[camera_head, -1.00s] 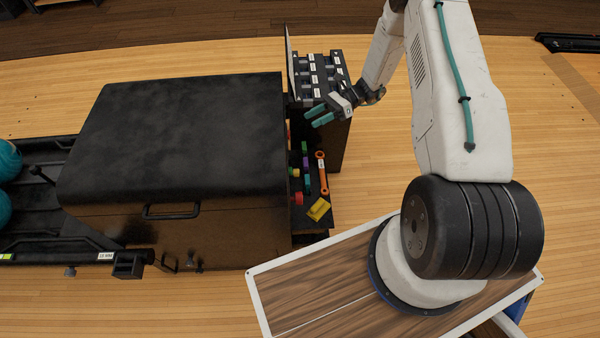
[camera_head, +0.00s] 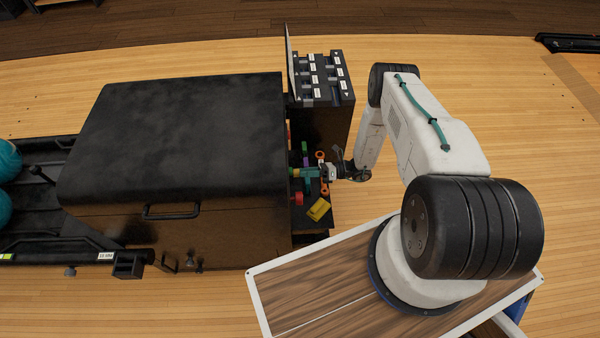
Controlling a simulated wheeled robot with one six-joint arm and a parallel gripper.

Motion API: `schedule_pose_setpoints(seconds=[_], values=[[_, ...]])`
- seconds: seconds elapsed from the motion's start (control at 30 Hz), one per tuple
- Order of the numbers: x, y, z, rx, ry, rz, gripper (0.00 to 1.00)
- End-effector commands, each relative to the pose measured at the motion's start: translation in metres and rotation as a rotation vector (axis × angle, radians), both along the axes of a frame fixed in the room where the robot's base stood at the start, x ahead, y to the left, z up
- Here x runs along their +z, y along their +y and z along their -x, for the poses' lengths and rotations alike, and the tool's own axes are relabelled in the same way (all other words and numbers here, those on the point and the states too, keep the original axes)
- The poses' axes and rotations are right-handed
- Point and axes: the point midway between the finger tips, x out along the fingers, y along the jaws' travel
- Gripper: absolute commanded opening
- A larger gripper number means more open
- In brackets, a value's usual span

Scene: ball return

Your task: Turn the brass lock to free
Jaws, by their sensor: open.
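My gripper (camera_head: 302,172) is over the shelf at the right side of the black machine (camera_head: 190,140). Its teal fingers point left at the machine's side wall. A small yellow piece (camera_head: 293,172) shows at the fingertips, against that wall; it may be the brass lock, but it is too small to be sure. I cannot tell whether the fingers touch it or stand around it. The jaws are open. The lock's turned position cannot be read.
The shelf holds a red piece (camera_head: 299,198), a yellow block (camera_head: 319,209) and an orange wrench (camera_head: 320,155), partly hidden by my gripper. Teal balls (camera_head: 5,205) lie at far left.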

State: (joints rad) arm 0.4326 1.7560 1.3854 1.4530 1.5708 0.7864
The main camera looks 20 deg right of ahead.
Motion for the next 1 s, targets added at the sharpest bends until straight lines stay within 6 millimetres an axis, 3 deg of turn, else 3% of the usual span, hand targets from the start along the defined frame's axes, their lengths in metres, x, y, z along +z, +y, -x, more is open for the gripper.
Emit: schedule_pose_setpoints(seconds=[0.2, 0.5, 0.67, 1.0], values=[[0.0, 0.021, -0.007, 0.001, -0.001, 0.0, 0.51], [0.0, 0.023, -0.008, 0.001, -0.001, 0.001, 0.51], [0.0, 0.023, -0.008, 0.001, -0.001, 0.001, 0.06], [0.0, 0.023, -0.008, -0.001, -0.028, 0.01, 0.06]])
